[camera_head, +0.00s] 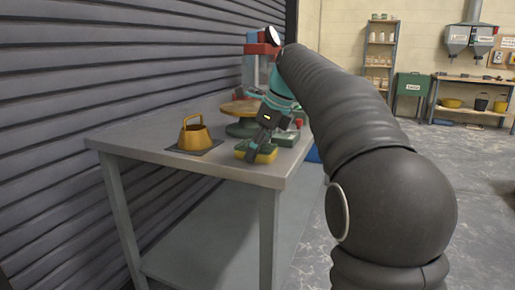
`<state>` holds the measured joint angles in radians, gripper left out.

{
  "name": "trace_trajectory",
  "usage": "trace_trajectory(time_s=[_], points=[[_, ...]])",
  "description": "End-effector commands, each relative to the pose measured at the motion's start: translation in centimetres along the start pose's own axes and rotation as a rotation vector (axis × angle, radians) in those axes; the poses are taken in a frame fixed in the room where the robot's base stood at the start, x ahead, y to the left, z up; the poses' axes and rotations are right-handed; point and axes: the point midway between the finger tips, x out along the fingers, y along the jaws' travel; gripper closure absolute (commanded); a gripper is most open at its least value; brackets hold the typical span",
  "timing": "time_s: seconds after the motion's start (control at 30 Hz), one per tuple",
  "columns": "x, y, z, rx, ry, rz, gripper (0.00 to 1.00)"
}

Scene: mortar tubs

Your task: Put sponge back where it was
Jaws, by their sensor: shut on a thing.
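A yellow sponge with a green layer (266,157) is at the front part of the grey table (250,172). My gripper (257,145) reaches down from above and is shut on the sponge. The fingers hide part of the sponge. The sponge is very low over the tabletop; I cannot tell whether it touches it.
A yellow tub with a handle (194,136) stands on a dark mat (210,149) to the left. A round wooden disc on a green base (238,108) is behind my gripper. A green-and-white item (287,137) lies close on the right. The table's front edge is near.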

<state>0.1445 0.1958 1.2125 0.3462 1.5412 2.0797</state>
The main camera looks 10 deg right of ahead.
Motion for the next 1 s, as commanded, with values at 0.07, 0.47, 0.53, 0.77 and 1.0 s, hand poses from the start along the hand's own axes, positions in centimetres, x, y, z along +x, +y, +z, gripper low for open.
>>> trace_trajectory(time_s=[0.07,0.47,0.53,0.77,1.0], points=[[0.2,0.0,-0.1,0.000,0.002,0.002,0.27],[0.1,0.0,-0.1,0.000,0.002,0.002,0.09],[-0.1,0.0,0.1,0.000,0.001,0.001,0.09],[-3.4,-0.1,0.2,0.001,0.000,-0.002,0.09],[-8.3,-0.1,0.2,0.001,0.000,-0.001,0.09]])
